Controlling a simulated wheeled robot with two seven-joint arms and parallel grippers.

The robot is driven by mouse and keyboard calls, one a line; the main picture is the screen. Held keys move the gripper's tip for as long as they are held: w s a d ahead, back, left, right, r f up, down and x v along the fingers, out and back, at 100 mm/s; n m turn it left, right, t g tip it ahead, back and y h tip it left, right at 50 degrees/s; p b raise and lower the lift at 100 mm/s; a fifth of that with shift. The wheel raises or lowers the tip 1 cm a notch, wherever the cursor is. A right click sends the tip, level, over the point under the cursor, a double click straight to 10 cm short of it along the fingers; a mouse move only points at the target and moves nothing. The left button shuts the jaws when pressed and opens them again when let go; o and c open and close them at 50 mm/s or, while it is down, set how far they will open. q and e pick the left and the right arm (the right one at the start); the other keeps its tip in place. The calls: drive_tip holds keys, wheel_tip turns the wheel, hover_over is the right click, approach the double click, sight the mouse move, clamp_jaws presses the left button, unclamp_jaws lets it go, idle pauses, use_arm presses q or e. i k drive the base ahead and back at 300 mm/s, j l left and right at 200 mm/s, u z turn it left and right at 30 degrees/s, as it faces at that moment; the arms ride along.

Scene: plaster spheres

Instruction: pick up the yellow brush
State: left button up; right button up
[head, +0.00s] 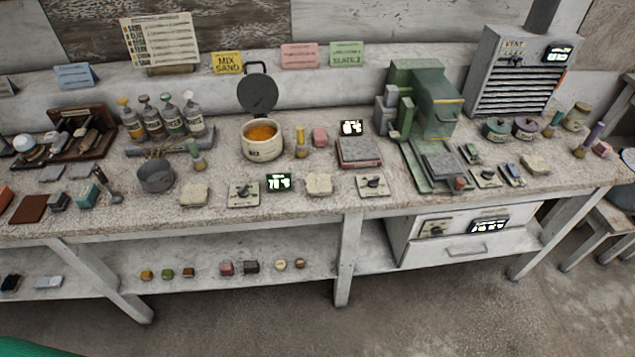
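A small upright item with a yellow top (301,142), which looks like the yellow brush, stands on the workbench (330,205). It is just right of a cream pot (262,148) with orange contents and left of a small pink block (320,137). It seems to stand clear of both, and its lower end is small and hard to make out. Neither of my grippers is in view.
Several bottles (170,117) and a dark grey cup (156,176) are left. A small display (278,183) and a pale lump (319,184) lie in front.

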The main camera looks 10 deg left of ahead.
sight(300, 146)
drive_tip(key=i+l+u, duration=0.45)
drive_tip(key=i+l, duration=0.25)
drive_tip(key=i, duration=0.15)
